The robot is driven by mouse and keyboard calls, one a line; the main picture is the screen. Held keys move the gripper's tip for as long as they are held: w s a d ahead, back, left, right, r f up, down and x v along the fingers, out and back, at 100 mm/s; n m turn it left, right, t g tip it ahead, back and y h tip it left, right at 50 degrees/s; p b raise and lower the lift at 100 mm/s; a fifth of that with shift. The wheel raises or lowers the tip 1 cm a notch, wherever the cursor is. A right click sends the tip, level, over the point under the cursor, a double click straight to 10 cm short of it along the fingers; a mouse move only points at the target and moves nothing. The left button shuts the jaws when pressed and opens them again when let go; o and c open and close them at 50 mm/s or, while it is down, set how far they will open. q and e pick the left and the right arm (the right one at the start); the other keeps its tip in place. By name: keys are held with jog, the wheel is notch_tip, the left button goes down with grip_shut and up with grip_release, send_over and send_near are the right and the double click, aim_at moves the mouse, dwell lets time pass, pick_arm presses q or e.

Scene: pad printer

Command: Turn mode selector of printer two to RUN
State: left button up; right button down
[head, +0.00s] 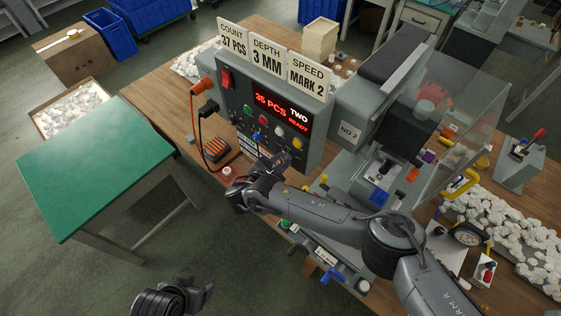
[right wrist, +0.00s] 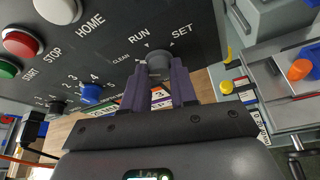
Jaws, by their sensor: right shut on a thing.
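The control panel of printer two (head: 250,98) shows "35 PCS", "TWO" and "READY" in red and white. My right gripper (head: 280,160) is at the panel's lower edge in the head view. In the right wrist view its two purple fingers (right wrist: 161,78) are shut on the dark mode selector knob (right wrist: 158,60), one on each side. The labels CLEAN, RUN and SET stand around the knob, RUN in the middle. The pointer direction is hard to tell; a pale mark shows at the knob's left. My left gripper (head: 205,296) is low in the head view, away from the panel; its jaws are unclear.
A blue knob (right wrist: 92,93) and red, green and white buttons sit beside the selector. A red-and-black plug and cables (head: 201,108) hang at the panel's left. A clear guard (head: 465,110) stands right of the panel. A green-topped table (head: 95,170) is at left.

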jog(key=shift+f, duration=0.1)
jog(key=shift+d+f+m+t+y+b, duration=0.15)
jog(key=shift+m+t+y+b, duration=0.2)
jog(key=shift+m+b, duration=0.4)
jog(key=m+t+b, duration=0.1)
jog(key=m+b, duration=0.1)
jog(key=b, duration=0.4)
jog(key=m+t+y+b, duration=0.1)
jog(key=m+b, duration=0.1)
jog(key=b, duration=0.4)
jog(key=m+t+b, duration=0.2)
jog(key=m+b, duration=0.1)
jog(key=b, duration=0.3)
jog(key=shift+s+d+f+y+b, duration=0.1)
jog(key=shift+s+f+y+b, duration=0.2)
jog(key=shift+f+y, duration=0.1)
jog(key=shift+r+m+b, duration=0.2)
jog(key=shift+m+b, duration=0.05)
jog(key=shift+b, duration=0.35)
jog(key=c, duration=0.9)
grip_release()
